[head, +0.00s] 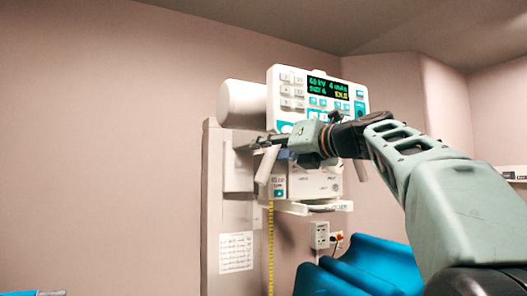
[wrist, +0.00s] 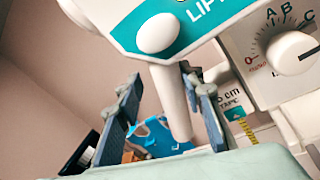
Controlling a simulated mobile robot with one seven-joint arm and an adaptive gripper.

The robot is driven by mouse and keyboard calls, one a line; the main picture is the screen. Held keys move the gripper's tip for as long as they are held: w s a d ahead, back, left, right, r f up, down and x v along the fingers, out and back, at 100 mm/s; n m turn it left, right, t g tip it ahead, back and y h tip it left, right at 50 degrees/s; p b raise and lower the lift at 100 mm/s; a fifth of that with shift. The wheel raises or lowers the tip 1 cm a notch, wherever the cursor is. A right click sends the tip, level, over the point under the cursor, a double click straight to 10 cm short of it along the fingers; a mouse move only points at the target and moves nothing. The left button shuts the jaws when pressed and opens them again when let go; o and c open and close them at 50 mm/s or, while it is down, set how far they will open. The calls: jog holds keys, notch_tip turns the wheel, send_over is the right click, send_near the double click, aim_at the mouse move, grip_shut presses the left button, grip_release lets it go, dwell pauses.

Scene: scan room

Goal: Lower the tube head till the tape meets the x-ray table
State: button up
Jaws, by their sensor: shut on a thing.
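The white tube head (head: 318,88) with its lit control panel is mounted by a tall grey column. A light grey handle (head: 265,167) hangs at its front left, and my gripper (head: 268,143) is shut around it. In the wrist view the handle (wrist: 172,100) stands between my two blue-grey fingers (wrist: 165,112). The yellow tape (head: 270,250) hangs straight down from below the head and leaves the picture at the bottom. A short piece of tape (wrist: 246,130) also shows in the wrist view. The tape's lower end and any contact with the x-ray table are out of view.
Blue padded furniture (head: 370,262) stands at the lower right, behind my arm. A small blue-and-white edge (head: 35,293) shows at the bottom left; I cannot tell what it is. A wall socket (head: 320,235) with a plug is behind. The left side is open wall.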

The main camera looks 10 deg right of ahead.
jog(key=shift+a+v, duration=0.25)
jog(key=shift+v, duration=1.2)
jog(key=v, duration=0.9)
jog(key=shift+s+d, duration=0.2)
jog(key=shift+s, duration=0.15)
jog(key=shift+r+p, duration=0.15)
jog(key=shift+p, duration=0.15)
